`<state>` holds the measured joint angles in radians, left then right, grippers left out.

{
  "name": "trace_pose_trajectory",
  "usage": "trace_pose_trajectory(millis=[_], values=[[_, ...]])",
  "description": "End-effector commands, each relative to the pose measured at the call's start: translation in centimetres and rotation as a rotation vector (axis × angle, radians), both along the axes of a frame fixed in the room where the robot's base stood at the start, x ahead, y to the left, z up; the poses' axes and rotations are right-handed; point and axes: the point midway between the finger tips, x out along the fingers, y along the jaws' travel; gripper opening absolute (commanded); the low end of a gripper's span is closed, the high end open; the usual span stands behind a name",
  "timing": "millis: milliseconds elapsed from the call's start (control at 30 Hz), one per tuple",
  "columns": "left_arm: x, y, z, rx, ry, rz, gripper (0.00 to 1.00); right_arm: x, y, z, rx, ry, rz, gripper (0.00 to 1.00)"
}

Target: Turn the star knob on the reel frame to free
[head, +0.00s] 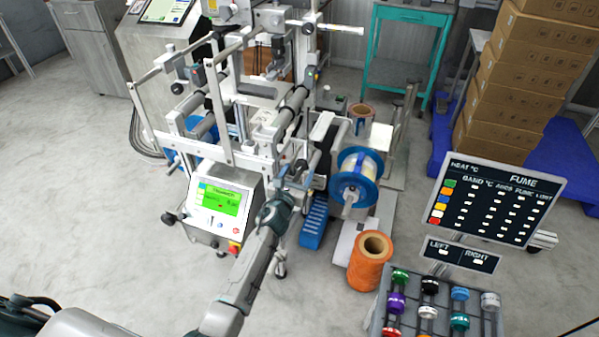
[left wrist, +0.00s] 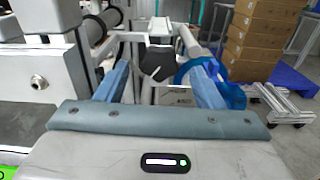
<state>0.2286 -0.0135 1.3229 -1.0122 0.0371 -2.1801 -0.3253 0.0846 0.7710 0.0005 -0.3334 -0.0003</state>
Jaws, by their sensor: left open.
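The reel frame (head: 215,105) is a tall white and grey machine left of centre in the head view. A blue reel with pale film (head: 355,178) sits on its right side. My left gripper (head: 284,190) reaches up to the front right of the frame. In the left wrist view its two blue fingers are apart, and a black knob (left wrist: 157,62) shows in the gap between them, beyond the palm. I cannot tell whether the fingertips flank it or stop short. My right gripper is out of view.
A green-lit control screen (head: 222,198) is left of my gripper. An orange roll (head: 370,260) stands on the floor to the right, near a rack of coloured rolls (head: 375,315) and a dark sign (head: 497,200). Stacked cartons (head: 525,75) stand at the back right. Floor at left is clear.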

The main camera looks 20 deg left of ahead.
Motion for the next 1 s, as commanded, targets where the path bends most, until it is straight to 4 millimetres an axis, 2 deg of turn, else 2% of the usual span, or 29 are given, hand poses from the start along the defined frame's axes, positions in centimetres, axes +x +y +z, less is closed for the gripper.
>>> trace_pose_trajectory(millis=[200,533,767,1000], values=[[1.8,-0.1,-0.1,-0.001,0.001,0.0,0.62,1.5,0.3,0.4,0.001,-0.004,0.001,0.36],[2.1,-0.1,-0.1,-0.001,0.001,0.0,0.62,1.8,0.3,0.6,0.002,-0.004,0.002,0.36],[2.0,-0.1,-0.1,-0.001,0.001,0.0,0.17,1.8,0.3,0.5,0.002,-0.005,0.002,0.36],[2.0,-0.1,-0.1,-0.017,0.002,0.0,0.17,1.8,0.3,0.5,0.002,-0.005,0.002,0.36]])
